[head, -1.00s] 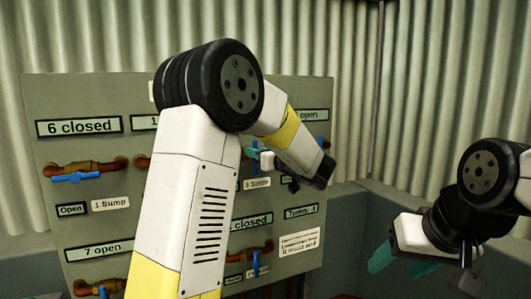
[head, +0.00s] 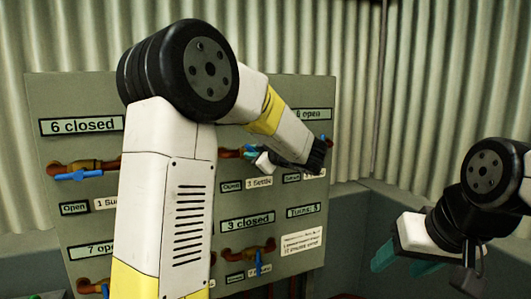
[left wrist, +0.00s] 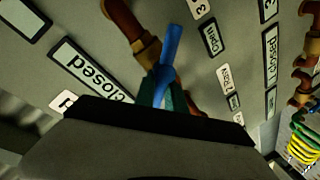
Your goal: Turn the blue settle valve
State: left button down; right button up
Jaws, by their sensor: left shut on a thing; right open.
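The settle valve's blue handle (left wrist: 171,45) sticks up between the teal fingers of my left gripper (left wrist: 160,95) in the left wrist view. A brass fitting and pipe (left wrist: 146,48) lie beside it. In the head view my left gripper (head: 251,153) is at the panel, just above the "3 Settle" label (head: 260,182), and is shut on the handle. The handle is mostly hidden there by the gripper. My right gripper (head: 398,258) is open and empty at the right, away from the panel.
The grey panel (head: 45,105) carries several other valves. One blue handle (head: 77,175) is at the left under "6 closed", another (head: 259,262) under "3 closed". My left arm hides the panel's middle. Corrugated walls (head: 420,60) stand behind.

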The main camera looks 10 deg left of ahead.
pick_arm(q)
jog(key=shift+s+a+f+n+h, duration=0.15)
jog(key=shift+n+h, duration=0.15)
jog(key=shift+n, duration=0.45)
jog(key=shift+w+f+n+h, duration=0.15)
jog(key=shift+n+h, duration=0.15)
jog(key=shift+n, duration=0.45)
jog(key=shift+s, duration=0.15)
jog(key=c, duration=1.4)
grip_release()
jog(key=v, duration=0.7)
jog(key=shift+s+d, duration=0.25)
jog(key=shift+s, duration=0.05)
